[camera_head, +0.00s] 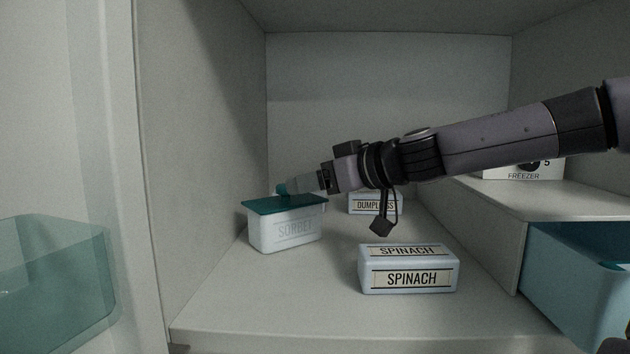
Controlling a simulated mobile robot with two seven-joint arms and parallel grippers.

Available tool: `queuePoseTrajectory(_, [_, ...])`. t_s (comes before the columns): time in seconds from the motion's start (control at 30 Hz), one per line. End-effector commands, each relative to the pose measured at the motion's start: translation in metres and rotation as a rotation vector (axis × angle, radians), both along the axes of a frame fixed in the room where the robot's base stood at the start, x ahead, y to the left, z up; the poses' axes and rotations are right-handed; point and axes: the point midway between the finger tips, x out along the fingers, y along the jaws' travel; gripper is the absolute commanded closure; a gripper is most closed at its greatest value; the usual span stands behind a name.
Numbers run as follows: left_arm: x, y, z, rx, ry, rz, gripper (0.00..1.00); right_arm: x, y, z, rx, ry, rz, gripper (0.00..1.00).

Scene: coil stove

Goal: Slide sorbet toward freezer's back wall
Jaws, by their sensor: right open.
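The sorbet tub (287,234), white with a dark teal lid, stands upright on the freezer floor near the left wall. Bare floor shows behind it, before the freezer's back wall (390,85). My right arm reaches in from the right. Its open gripper (290,187) is just above the sorbet lid, pointing left. The fingers are seen side-on, and I cannot tell whether they touch the lid or the small teal piece at their tips. My left gripper is not in view.
A spinach box (408,278) sits at the front, right of the sorbet. A dumplings box (366,203) stands farther back, partly behind my arm. A shelf (560,200) with a teal bin (572,285) below is at right. A clear teal door bin (55,280) is at left.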

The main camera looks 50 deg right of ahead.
Motion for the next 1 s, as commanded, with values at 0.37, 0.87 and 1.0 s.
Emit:
queuePoseTrajectory(0.37, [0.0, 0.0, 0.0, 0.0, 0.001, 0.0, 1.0, 0.037, 0.003, -0.012, 0.001, 0.003, 0.001, 0.36])
queuePoseTrajectory(0.87, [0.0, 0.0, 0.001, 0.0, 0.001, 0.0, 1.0, 0.066, 0.006, -0.021, 0.001, 0.0, 0.0, 0.36])
queuePoseTrajectory(1.0, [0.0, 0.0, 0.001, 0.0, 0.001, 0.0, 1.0, 0.067, 0.006, -0.021, 0.001, -0.001, 0.0, 0.36])
